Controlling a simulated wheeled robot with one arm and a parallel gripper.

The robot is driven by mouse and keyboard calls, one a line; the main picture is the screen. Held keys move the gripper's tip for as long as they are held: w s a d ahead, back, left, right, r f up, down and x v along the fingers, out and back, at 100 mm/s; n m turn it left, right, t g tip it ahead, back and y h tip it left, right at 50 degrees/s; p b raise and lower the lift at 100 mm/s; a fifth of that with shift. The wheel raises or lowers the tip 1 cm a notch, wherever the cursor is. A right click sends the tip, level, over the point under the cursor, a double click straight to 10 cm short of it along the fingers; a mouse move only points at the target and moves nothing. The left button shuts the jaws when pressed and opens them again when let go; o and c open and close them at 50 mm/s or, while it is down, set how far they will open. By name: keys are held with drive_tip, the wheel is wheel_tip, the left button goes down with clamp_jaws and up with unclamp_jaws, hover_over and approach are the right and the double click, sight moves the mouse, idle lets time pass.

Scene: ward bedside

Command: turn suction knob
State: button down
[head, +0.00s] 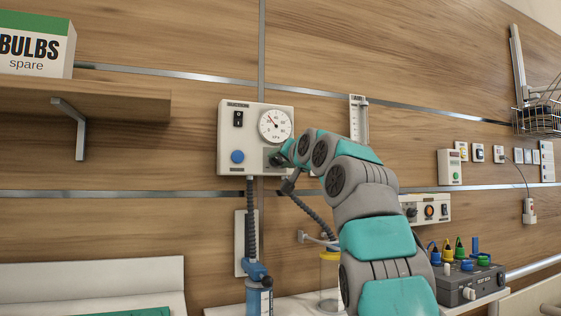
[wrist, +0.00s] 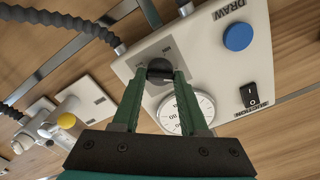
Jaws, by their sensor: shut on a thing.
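The suction unit (head: 229,168) is a white box on the wood wall with a round gauge (head: 275,125), a black switch (head: 238,119) and a blue button (head: 237,157). In the head view my arm hides its lower right corner, where the knob is. In the wrist view the black suction knob (wrist: 160,68) sits on a grey plate between the green fingers of my gripper (wrist: 160,76). My gripper is shut on the knob. The gauge (wrist: 188,112) is partly hidden behind the right finger.
A shelf (head: 100,101) with a bulbs box (head: 35,45) is at upper left. A flowmeter (head: 358,120) is just right of the unit. A grey box with coloured plugs (head: 468,284) stands at lower right.

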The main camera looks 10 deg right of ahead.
drive_tip(key=shift+c, duration=2.2)
unclamp_jaws()
drive_tip(key=shift+s, duration=0.1)
drive_tip(key=shift+s+d+f+b, duration=0.1)
drive_tip(key=shift+s+d+b, duration=0.1)
drive_tip(key=shift+s+b, duration=0.55)
drive_tip(key=s+d+b, duration=0.1)
drive_tip(key=s+b, duration=0.1)
drive_tip(key=s, duration=0.4)
drive_tip(key=shift+d, duration=0.1)
